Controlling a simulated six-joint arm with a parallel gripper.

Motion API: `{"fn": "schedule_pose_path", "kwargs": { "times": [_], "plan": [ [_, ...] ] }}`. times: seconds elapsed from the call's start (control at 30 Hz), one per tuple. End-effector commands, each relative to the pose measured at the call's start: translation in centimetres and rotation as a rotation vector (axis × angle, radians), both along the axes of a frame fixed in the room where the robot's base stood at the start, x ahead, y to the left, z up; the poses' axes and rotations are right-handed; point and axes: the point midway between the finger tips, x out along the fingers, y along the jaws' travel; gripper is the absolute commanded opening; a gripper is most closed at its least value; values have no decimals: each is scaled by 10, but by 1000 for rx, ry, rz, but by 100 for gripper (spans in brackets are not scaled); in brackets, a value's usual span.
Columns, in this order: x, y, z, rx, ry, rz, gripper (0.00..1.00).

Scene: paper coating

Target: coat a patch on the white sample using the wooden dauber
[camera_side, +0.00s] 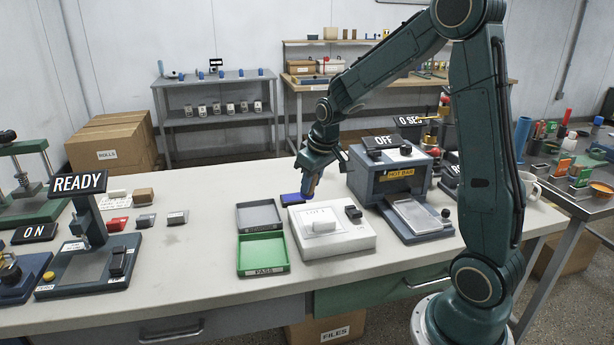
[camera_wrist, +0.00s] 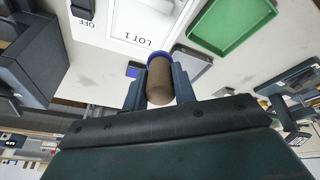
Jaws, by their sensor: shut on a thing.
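My gripper (camera_side: 311,180) is shut on the wooden dauber. The dauber (camera_wrist: 158,82) is a brown cylinder with a blue end, held between both fingers in the wrist view. In the side view my gripper hangs low behind the white device, just above or beside a blue pad (camera_side: 290,199). I cannot tell whether the dauber touches the pad. A little blue also shows left of the dauber in the wrist view. The white sample (camera_wrist: 145,22), marked LOT 1, lies on the white device, ahead of and apart from the dauber; it also shows in the side view (camera_side: 321,225).
A grey tray (camera_side: 259,216) and a green PASS tray (camera_side: 263,255) stand left of the white device (camera_side: 340,245). A HOT BAR press (camera_side: 392,182) marked OFF stands close on the right. The READY stand (camera_side: 90,262) is far left.

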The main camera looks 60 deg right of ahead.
Motion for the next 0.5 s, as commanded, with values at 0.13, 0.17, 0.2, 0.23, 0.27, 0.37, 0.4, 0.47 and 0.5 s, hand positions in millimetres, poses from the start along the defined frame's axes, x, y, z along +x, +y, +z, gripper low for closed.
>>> {"fn": "schedule_pose_path", "kwargs": {
  "times": [0.13, 0.17, 0.2, 0.23, 0.27, 0.37, 0.4, 0.47, 0.5],
  "plan": [
    [1, 1, 0, 2, 10, -133, 4],
    [1, 0, 0, 1, 13, -165, 4],
    [1, 1, 1, 2, 13, -209, 4],
    [1, 0, 1, 1, 14, -243, 4],
    [1, 0, 1, 1, 13, -275, 4],
    [1, 0, 3, -2, 12, -385, 4],
    [1, 0, 4, -3, 9, -425, 4],
    [1, 1, 4, -5, 4, -482, 4],
    [0, 1, 5, -7, 2, -517, 4]
  ]
}}
